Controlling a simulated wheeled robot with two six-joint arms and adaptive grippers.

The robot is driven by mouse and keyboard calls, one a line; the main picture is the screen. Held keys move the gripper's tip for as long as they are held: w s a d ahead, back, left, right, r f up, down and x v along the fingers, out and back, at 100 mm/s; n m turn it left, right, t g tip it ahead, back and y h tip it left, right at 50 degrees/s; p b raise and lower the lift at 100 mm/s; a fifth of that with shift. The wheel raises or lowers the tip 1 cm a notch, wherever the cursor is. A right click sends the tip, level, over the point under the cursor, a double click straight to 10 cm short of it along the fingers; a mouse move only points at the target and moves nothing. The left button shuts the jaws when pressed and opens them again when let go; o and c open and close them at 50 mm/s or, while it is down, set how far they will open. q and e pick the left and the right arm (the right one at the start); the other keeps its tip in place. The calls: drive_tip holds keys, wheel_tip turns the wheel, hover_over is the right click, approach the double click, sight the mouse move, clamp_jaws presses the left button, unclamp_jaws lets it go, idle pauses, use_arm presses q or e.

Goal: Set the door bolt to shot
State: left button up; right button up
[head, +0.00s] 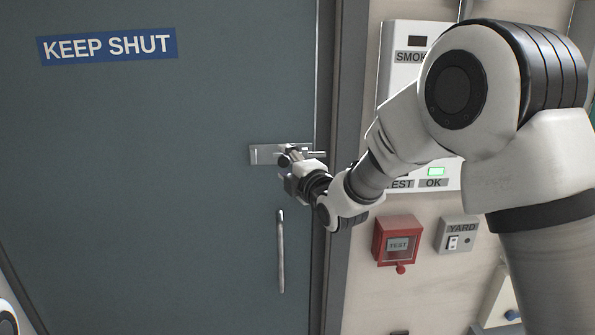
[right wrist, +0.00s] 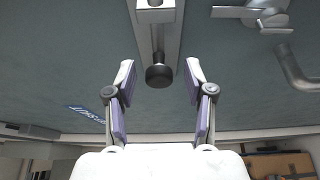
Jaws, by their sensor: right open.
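The grey door (head: 160,200) has a metal bolt (head: 262,154) on a plate near its right edge. My right gripper (head: 288,161) is at the bolt and covers part of it in the head view. In the right wrist view the bolt's dark round knob (right wrist: 158,75) stands between the two open fingers (right wrist: 159,82), with a gap on each side. The bolt's plate (right wrist: 172,40) runs up from the knob. I cannot tell how far the rod reaches past the door's edge. My left gripper is not in view.
A pull handle (head: 280,250) is below the bolt, and a KEEP SHUT sign (head: 107,46) is at upper left. Right of the door frame (head: 342,120) are a smoke panel (head: 400,70), a red test box (head: 397,241) and a yard switch (head: 457,236).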

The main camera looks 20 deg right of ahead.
drive_tip(key=s+d, duration=0.1)
drive_tip(key=s, duration=1)
drive_tip(key=shift+d, duration=0.35)
drive_tip(key=shift+f, duration=0.1)
drive_tip(key=s+f+m+g, duration=0.1)
drive_tip(key=s+f+g, duration=0.15)
drive_tip(key=f, duration=0.95)
drive_tip(key=s+f+g+b, duration=0.1)
drive_tip(key=s+f+g, duration=0.15)
drive_tip(key=f, duration=0.85)
drive_tip(key=s+f+m+g, duration=0.1)
drive_tip(key=s+f+g, duration=0.15)
drive_tip(key=f, duration=0.95)
drive_tip(key=s+f+m+g, duration=0.3)
drive_tip(key=s+f+m, duration=0.2)
drive_tip(key=s, duration=0.3)
drive_tip(key=s+f+m+g+h, duration=0.1)
drive_tip(key=s+f+m+g, duration=0.3)
drive_tip(key=s, duration=0.5)
drive_tip(key=s+f+m+g, duration=0.3)
drive_tip(key=s+f+m, duration=0.5)
drive_tip(key=s+m, duration=0.1)
drive_tip(key=shift+s+d+f+h+b, duration=0.15)
drive_tip(key=shift+d+f+h+b, duration=0.1)
drive_tip(key=shift+d+h+b, duration=0.15)
